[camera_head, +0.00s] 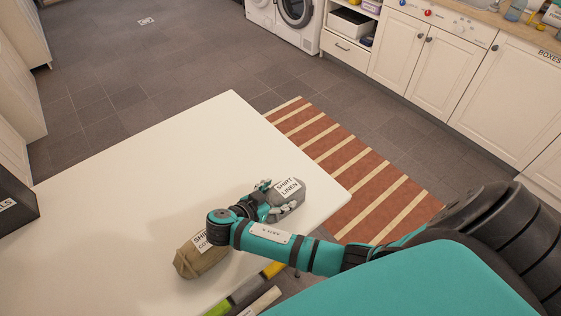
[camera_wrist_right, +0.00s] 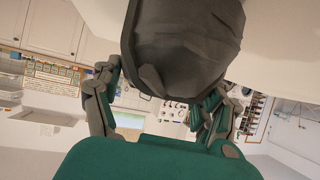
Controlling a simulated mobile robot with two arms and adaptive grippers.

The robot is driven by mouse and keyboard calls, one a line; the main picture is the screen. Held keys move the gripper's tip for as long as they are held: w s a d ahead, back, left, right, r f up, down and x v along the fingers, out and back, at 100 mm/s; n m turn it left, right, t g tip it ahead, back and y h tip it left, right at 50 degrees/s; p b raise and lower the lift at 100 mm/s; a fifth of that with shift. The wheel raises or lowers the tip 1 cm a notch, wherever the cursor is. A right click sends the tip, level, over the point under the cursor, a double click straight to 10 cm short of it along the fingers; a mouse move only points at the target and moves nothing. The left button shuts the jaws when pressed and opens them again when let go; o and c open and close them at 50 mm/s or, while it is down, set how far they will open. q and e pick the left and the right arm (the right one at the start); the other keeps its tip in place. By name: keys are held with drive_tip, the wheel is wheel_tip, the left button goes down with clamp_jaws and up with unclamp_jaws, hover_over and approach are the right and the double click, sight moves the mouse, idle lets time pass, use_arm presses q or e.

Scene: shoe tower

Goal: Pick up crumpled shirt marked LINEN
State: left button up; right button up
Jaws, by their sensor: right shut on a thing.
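The grey crumpled shirt marked LINEN (camera_head: 289,186) is at the right part of the white table (camera_head: 150,160) in the head view. My right gripper (camera_head: 272,201) is shut on its near left side. In the right wrist view the grey shirt (camera_wrist_right: 190,50) fills the top middle, between the fingers of the right gripper (camera_wrist_right: 160,105). I cannot tell whether the shirt touches the table. My left gripper is not in view.
A tan bundle (camera_head: 198,258) with a partly hidden shirt label lies on the table beneath my right wrist. Coloured rolled items (camera_head: 245,290) are at the table's near edge. A dark box (camera_head: 15,205) stands at the left. The table's left and middle are clear.

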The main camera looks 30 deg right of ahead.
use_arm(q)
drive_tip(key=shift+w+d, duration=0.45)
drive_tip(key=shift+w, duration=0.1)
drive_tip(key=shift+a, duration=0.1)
